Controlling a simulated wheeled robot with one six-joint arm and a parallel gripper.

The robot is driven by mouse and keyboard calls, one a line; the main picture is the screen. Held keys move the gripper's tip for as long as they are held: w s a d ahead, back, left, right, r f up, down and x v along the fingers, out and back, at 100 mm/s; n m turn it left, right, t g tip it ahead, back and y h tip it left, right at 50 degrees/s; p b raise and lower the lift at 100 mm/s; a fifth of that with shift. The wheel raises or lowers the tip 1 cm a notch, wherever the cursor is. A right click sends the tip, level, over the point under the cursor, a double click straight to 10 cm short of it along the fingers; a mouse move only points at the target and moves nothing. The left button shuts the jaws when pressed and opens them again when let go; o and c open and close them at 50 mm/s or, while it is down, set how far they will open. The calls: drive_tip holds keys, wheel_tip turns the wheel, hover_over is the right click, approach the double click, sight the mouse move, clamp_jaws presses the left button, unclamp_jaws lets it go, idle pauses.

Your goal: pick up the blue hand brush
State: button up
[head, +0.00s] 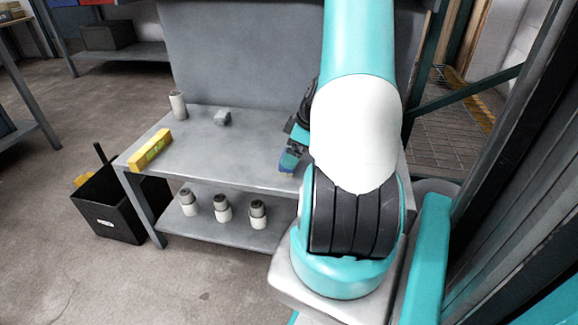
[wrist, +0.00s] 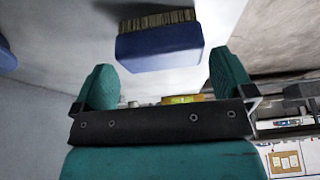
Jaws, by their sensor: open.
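The blue hand brush (wrist: 160,46) shows in the wrist view just ahead of my fingertips, its tan bristles towards the top of the picture. My gripper (wrist: 161,66) is open, with one teal finger towards each side of the brush; I cannot tell whether either touches it. In the head view the brush (head: 288,163) is a small blue patch at the right part of the grey bench top (head: 225,155), right below my gripper (head: 294,146). My arm hides part of the gripper and the bench there.
A yellow spirit level (head: 150,150), a pale cylinder (head: 178,104) and a grey block (head: 222,117) lie on the left part of the bench. Three capped bottles (head: 222,208) stand on the lower shelf. A black bin (head: 112,210) stands left. The bench's middle is clear.

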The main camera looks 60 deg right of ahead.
drive_tip(key=b+x, duration=0.1)
drive_tip(key=x, duration=0.2)
drive_tip(key=shift+c, duration=0.2)
drive_tip(key=c, duration=0.7)
wheel_tip(320, 180, up, 20)
drive_tip(key=p, duration=0.8)
